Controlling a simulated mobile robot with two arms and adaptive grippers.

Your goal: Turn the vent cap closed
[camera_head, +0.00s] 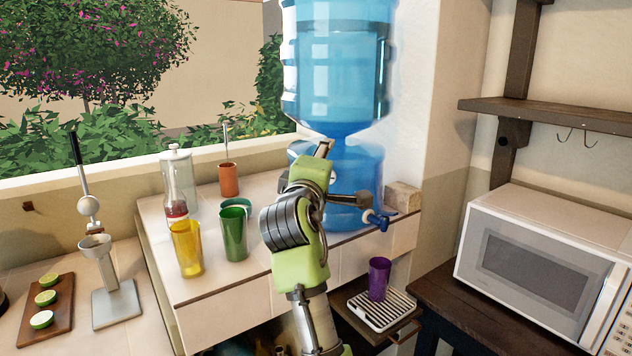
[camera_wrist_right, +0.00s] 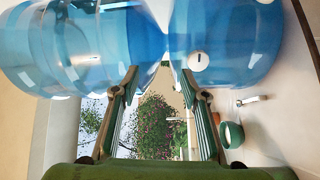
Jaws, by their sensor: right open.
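The vent cap appears to be the small white round cap (camera_wrist_right: 198,61) on the blue water container in the right wrist view. A dark mark shows on its face, but I cannot tell its turn. In the head view a small white spot (camera_head: 333,178) shows on the lower blue container (camera_head: 368,172), partly behind my gripper. My right gripper (camera_head: 344,174) is in front of this container. In the wrist view its two fingers (camera_wrist_right: 158,78) are spread and empty, with the cap just beyond the right finger's tip, apparently untouched. My left gripper is not in view.
A large blue bottle (camera_head: 340,60) stands above. A blue tap (camera_head: 380,220) projects at lower right. Yellow (camera_head: 187,250) and green (camera_head: 233,235) cups, a glass dispenser (camera_head: 178,180) and a terracotta pot (camera_head: 228,181) stand left. A purple cup (camera_head: 379,278) is below; a microwave (camera_head: 545,265) is right.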

